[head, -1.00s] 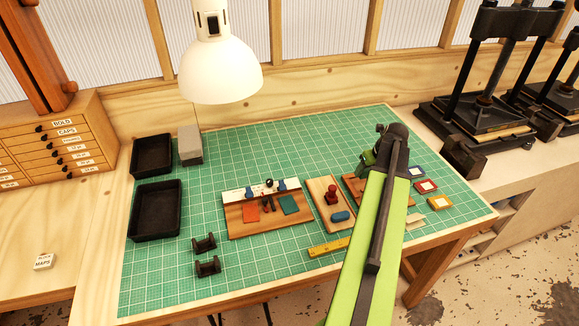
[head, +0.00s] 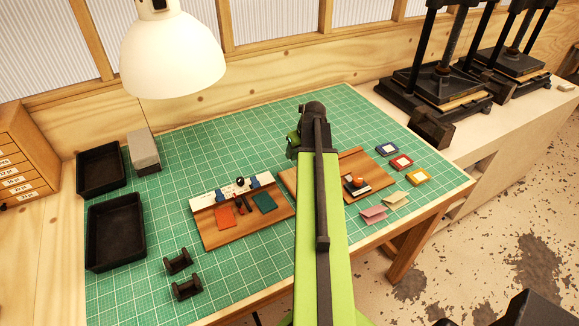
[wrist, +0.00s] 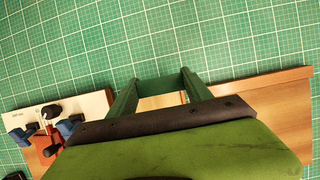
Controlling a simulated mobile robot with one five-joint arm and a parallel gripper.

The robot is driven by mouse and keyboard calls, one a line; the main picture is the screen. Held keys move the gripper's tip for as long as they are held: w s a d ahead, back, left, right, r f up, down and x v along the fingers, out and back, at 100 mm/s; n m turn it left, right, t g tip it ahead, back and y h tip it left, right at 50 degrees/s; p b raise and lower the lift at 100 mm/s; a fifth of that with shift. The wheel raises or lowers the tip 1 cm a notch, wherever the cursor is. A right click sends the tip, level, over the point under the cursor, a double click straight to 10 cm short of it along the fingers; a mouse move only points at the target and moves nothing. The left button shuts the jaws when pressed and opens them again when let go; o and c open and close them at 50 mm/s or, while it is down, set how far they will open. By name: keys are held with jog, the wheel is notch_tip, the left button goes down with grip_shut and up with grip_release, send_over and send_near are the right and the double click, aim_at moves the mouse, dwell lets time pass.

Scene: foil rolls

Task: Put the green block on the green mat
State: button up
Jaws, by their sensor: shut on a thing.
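My gripper (wrist: 160,84) is shut on the green block (wrist: 158,85), which spans the gap between its dark green fingertips in the wrist view. In the head view my gripper (head: 300,135) is above the back middle of the table, and the block cannot be told apart from it. The large green gridded mat (head: 260,135) covers most of the tabletop and lies below my gripper. A small teal-green rectangle (head: 264,202) lies on the left wooden board, beside an orange one (head: 224,218).
Two black trays (head: 115,232) and a grey block (head: 144,150) stand at the left. Two dark spools (head: 178,261) are at the front left. A wooden board (head: 365,165) and coloured squares (head: 401,162) lie at the right. A white lamp (head: 172,55) hangs above the back.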

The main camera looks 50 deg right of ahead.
aim_at(290, 168)
jog(key=shift+w+a+f+b, duration=0.3)
jog(key=shift+w+a+f, duration=0.45)
jog(key=shift+w+a, duration=0.3)
notch_tip(290, 168, down, 4)
jog(key=b, duration=0.4)
jog(key=shift+d+f, duration=0.1)
jog(key=shift+f, duration=0.1)
jog(key=shift+r, duration=0.2)
jog(key=o, duration=1.5)
jog(key=shift+o, duration=0.2)
jog(key=shift+r, duration=0.15)
jog(key=p+v, duration=1.1)
jog(key=shift+s+r, duration=0.25)
jog(key=shift+r, duration=0.1)
